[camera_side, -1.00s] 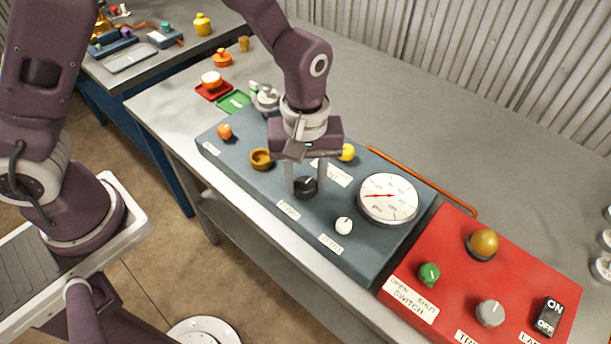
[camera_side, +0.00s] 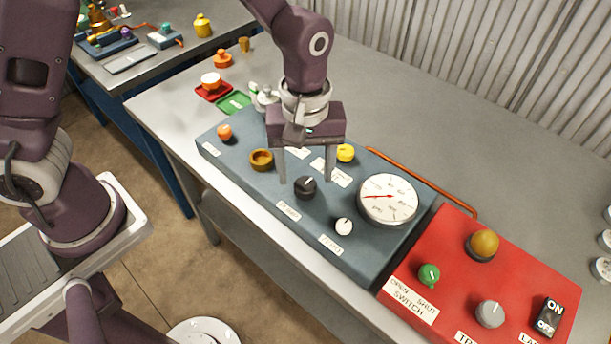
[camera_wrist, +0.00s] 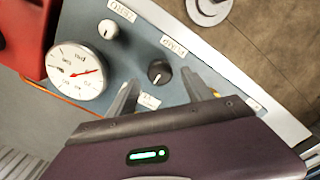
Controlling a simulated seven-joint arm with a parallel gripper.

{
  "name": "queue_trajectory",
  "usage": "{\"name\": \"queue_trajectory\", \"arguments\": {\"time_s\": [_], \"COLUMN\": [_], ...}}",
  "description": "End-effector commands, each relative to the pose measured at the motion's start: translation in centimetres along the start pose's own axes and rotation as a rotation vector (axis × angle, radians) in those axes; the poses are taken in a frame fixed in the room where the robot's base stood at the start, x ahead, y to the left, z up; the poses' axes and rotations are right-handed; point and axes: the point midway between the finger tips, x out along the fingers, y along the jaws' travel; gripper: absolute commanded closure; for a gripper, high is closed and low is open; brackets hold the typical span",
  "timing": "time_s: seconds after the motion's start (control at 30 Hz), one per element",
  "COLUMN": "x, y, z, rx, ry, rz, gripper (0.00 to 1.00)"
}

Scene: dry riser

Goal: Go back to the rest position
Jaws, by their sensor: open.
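My gripper (camera_side: 306,182) is open and empty, its two fingers pointing down just above the black knob (camera_side: 305,187) on the blue-grey panel (camera_side: 262,205). In the wrist view the black knob (camera_wrist: 159,72) shows between and beyond the spread fingers (camera_wrist: 158,90), apart from them. The white round gauge (camera_side: 388,199) with a red needle is to the right of the gripper. A small white knob (camera_side: 344,226) sits in front of the gauge. A yellow knob (camera_side: 346,152) is behind the gripper.
A red panel (camera_side: 455,262) at the right carries a green switch, an orange-yellow button, a grey knob and an ON/OFF rocker. An orange pipe (camera_side: 420,182) runs behind the panels. A brown ring-shaped cup (camera_side: 261,160) is left of the gripper.

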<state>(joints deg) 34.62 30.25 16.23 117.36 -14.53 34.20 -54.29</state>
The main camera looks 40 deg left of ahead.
Motion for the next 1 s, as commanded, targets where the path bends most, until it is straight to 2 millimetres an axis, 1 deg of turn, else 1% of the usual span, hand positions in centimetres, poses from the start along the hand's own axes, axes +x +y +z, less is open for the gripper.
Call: {"name": "queue_trajectory", "arguments": {"time_s": [0.03, 0.1, 0.2, 0.3, 0.53, 0.57, 0.63, 0.67, 0.7, 0.73, 0.77, 0.8, 0.83, 0.87, 0.9, 1.0], "x": [-1.2, -2.5, -3.8, -4.3, -4.3, -4.6, -6.4, -7.7, -9.8, -11.4, -13.0, -14.9, -16.0, -16.9, -17.9, -18.8], "y": [0.2, 0.1, 0.1, 0.1, 0.0, -0.1, -1.0, -1.7, -3.1, -4.4, -5.9, -8.1, -9.7, -11.3, -13.3, -17.4], "z": [0.0, 0.0, 0.0, 0.0, 0.0, -0.1, -0.4, -0.6, -0.9, -1.1, -1.1, -1.1, -1.0, -0.7, -0.3, 0.8], "rx": [0.001, 0.001, 0.0, 0.0, 0.0, 0.004, 0.036, 0.065, 0.117, 0.166, 0.22, 0.296, 0.354, 0.412, 0.483, 0.632], "ry": [0.002, 0.002, 0.001, 0.001, 0.0, -0.001, -0.007, -0.008, -0.003, 0.007, 0.024, 0.059, 0.092, 0.128, 0.183, 0.317], "rz": [0.007, 0.005, 0.004, 0.001, 0.002, 0.007, 0.039, 0.064, 0.104, 0.139, 0.171, 0.211, 0.234, 0.251, 0.265, 0.259], "gripper": [0.41, 0.41, 0.41, 0.41, 0.41, 0.41, 0.41, 0.41, 0.41, 0.41, 0.41, 0.41, 0.41, 0.41, 0.41, 0.41]}}
